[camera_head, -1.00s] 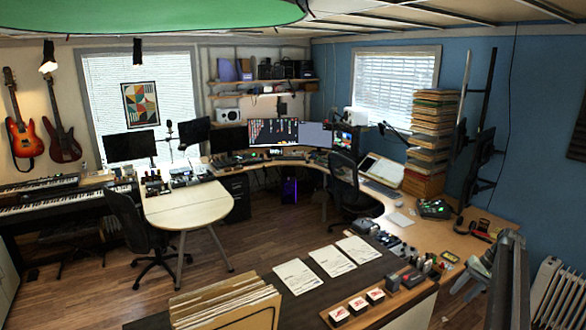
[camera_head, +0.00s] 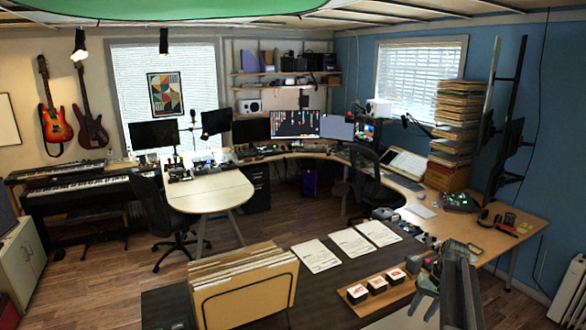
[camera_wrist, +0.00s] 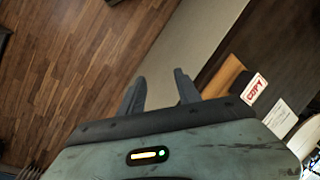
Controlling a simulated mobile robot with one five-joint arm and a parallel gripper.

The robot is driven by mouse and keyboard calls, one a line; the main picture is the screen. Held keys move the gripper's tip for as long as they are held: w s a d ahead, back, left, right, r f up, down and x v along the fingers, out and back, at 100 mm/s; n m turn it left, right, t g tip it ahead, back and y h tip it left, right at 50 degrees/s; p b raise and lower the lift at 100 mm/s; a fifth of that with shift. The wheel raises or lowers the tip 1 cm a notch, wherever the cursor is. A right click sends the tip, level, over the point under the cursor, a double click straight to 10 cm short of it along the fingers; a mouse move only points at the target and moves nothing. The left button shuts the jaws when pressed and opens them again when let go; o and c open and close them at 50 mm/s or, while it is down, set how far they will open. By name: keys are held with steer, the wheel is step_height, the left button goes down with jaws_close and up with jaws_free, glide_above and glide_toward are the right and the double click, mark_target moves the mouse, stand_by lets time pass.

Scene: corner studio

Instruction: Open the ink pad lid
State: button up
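No ink pad can be made out for certain. A small dark box (camera_head: 413,264), perhaps the ink pad, stands just past the right end of a wooden tray (camera_head: 345,299); whether it has a lid is too small to tell. The tray carries three stamp blocks (camera_head: 377,285) with white-and-red tops. One, marked COPY (camera_wrist: 255,88), shows at the right of the wrist view beside the tray (camera_wrist: 222,77). My gripper (camera_head: 424,295) is right of the tray in the head view. In the wrist view my gripper (camera_wrist: 160,84) has its fingers apart with nothing between them.
A folder rack (camera_head: 245,300) stands left of the tray on the dark desk top (camera_head: 325,285). Paper sheets (camera_head: 350,243) lie behind the tray. Several small devices (camera_head: 400,225) crowd the desk beyond. Wooden floor (camera_wrist: 70,70) is open at left in the wrist view.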

steer(key=s+a+f+n+h+b, duration=0.1)
steer(key=s+a+f+b, duration=0.3)
steer(key=a, duration=0.4)
steer(key=s+a+f+n+h+b, duration=0.1)
steer(key=s+a+f+b, duration=0.3)
steer(key=a, duration=0.5)
steer(key=s+a+f+n+h+b, duration=0.1)
steer(key=s+a+f+b, duration=0.3)
steer(key=a+f, duration=0.3)
steer(key=shift+s+a+f, duration=0.15)
steer(key=shift+s+a, duration=0.65)
steer(key=shift+s, duration=0.05)
